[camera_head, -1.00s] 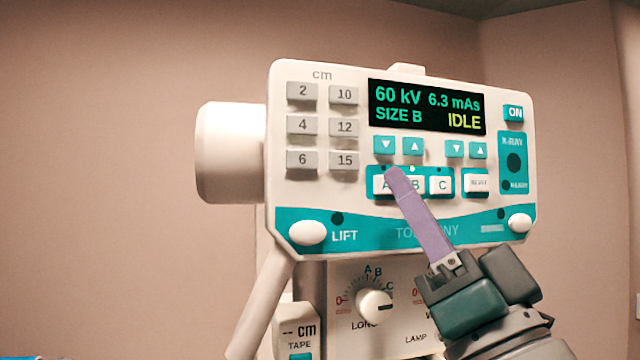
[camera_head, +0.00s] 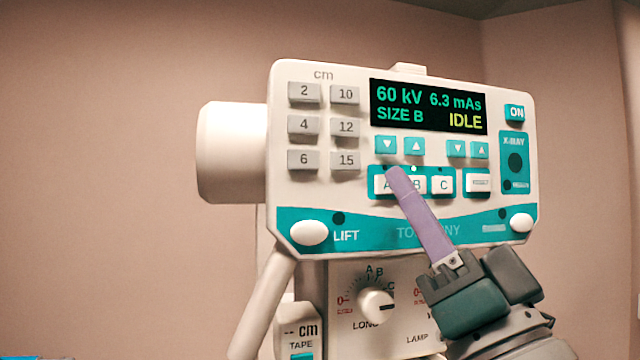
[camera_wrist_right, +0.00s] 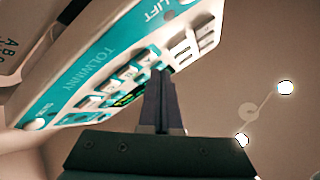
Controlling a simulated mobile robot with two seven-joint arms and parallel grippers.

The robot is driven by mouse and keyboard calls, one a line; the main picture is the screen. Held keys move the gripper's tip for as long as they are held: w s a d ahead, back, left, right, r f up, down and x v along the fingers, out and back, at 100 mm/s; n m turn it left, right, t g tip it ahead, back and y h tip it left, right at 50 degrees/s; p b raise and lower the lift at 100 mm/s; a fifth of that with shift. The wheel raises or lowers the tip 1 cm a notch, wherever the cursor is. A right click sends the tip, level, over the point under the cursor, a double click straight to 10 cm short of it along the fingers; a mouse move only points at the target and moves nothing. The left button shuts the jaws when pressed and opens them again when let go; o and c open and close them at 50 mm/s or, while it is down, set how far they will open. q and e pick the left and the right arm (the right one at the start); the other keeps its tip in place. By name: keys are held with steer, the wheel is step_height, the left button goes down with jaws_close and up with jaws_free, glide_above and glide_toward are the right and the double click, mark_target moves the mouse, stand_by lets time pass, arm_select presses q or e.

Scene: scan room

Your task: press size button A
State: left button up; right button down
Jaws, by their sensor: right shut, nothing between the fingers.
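The white and teal control panel (camera_head: 355,215) fills the middle of the head view. Size button A (camera_head: 382,184) is the left one of the white A, B, C row, partly covered by my right gripper's fingertips. Button B (camera_head: 418,185) is partly covered too, and button C (camera_head: 443,185) is clear. The display (camera_head: 427,107) reads 60 kV, 6.3 mAs, SIZE B, IDLE. My right gripper (camera_head: 396,172) is shut and empty, its purple fingers slanting up to the A button. I cannot tell whether the tips touch it. The wrist view shows the fingers (camera_wrist_right: 160,80) close to the panel.
Grey cm buttons (camera_head: 304,126) are left of the display. Teal arrow buttons (camera_head: 415,146) sit just above the size row. White knobs (camera_head: 309,232) stand out at the panel's lower corners. A dial (camera_head: 376,304) is below. The wall left of the panel is bare.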

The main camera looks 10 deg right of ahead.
steer(key=shift+w, duration=0.1)
steer(key=shift+w, duration=0.3)
steer(key=shift+w+b, duration=0.4)
steer(key=shift+b, duration=0.1)
stand_by(0.4)
steer(key=shift+s, duration=0.1)
steer(key=shift+s+p, duration=0.4)
steer(key=shift+s, duration=0.35)
steer(key=shift+s, duration=0.1)
